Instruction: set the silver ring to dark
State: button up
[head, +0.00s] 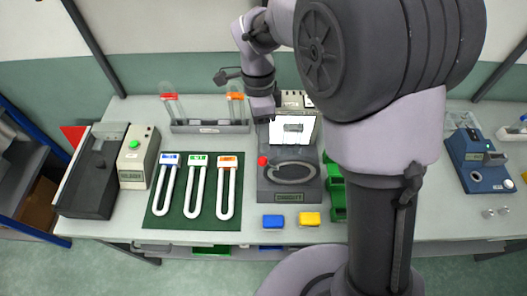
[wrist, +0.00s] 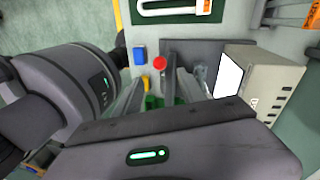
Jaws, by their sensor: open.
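A dark grey viewer (head: 308,194) with a lit white screen (head: 304,124) stands mid-bench. A pale grey, silver-looking ring outline (head: 291,181) lies on its flat front. A red knob (head: 262,161) is at its left edge; the knob also shows in the wrist view (wrist: 159,63). My gripper (head: 268,138) points down at the viewer's left side, between knob and screen. In the wrist view its fingers (wrist: 160,88) are apart and the red knob shows just beyond them. Whether they touch any part is unclear. The ring is not clear in the wrist view.
A blue block (head: 273,222) and a yellow block (head: 311,218) lie in front of the viewer. Green bins (head: 336,194) stand close on its right. A dark green mat (head: 189,222) with several U-tubes lies left, and a tube rack (head: 209,127) stands behind it.

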aim_at(263, 158)
jog(key=f, duration=0.3)
jog(key=s+f+b, duration=0.1)
jog(key=f, duration=0.2)
jog(key=s+f, duration=0.1)
jog(key=f, duration=0.3)
jog(key=shift+d+b, duration=0.2)
jog(key=shift+b, duration=0.15)
grip_shut()
dwell(0.7)
